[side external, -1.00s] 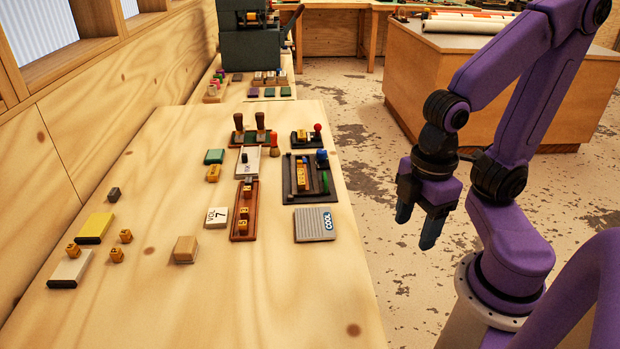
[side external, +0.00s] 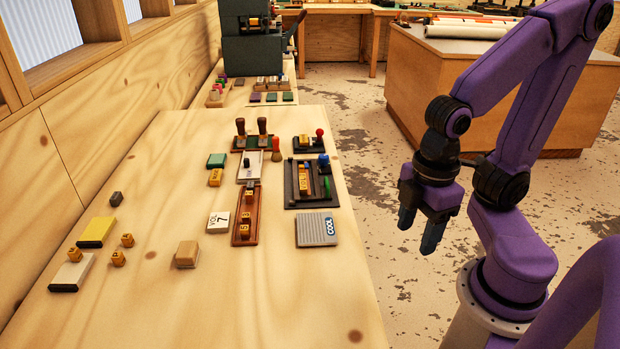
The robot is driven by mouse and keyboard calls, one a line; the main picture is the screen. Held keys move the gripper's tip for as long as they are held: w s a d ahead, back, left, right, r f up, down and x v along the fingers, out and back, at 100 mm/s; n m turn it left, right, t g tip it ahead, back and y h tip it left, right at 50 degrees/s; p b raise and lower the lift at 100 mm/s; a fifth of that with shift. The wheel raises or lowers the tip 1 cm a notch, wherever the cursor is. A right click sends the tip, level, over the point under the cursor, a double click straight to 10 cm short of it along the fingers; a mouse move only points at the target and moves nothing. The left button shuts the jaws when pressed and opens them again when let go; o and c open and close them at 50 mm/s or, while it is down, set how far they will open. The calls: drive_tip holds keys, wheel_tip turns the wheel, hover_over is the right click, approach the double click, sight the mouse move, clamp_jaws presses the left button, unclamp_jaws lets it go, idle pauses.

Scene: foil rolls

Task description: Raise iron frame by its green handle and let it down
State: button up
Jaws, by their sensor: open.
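The dark iron frame (side external: 290,187) lies flat on the wooden table, near its right edge. Inside it are yellow-orange type blocks (side external: 304,179). A green piece (side external: 327,187), which looks like the handle, lies along its right side, and a blue knob (side external: 323,160) sits at its far right corner. My gripper (side external: 419,228) is open and empty, fingers pointing down. It hangs over the floor to the right of the table, well apart from the frame.
A grey "COOL" block (side external: 317,230) lies just in front of the frame. A wooden tray (side external: 245,232) with yellow blocks is to its left. A small holder with a red knob (side external: 319,132) and brown-handled stamps (side external: 262,126) stand behind. The table's near right part is clear.

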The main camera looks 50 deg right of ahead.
drive_tip(key=shift+w, duration=0.15)
drive_tip(key=shift+c, duration=1)
wheel_tip(320, 180, up, 5)
drive_tip(key=m+t+y, duration=0.1)
drive_tip(key=m, duration=2.1)
hover_over(327, 181)
drive_tip(key=s+d, duration=0.3)
drive_tip(key=w+a+f, duration=0.1)
drive_tip(key=f, duration=1)
drive_tip(key=w+a+f, duration=0.1)
drive_tip(key=f, duration=0.4)
drive_tip(key=shift+w+a+f, duration=0.3)
drive_tip(key=shift+a+f, duration=0.05)
drive_tip(key=shift+f, duration=0.05)
clamp_jaws()
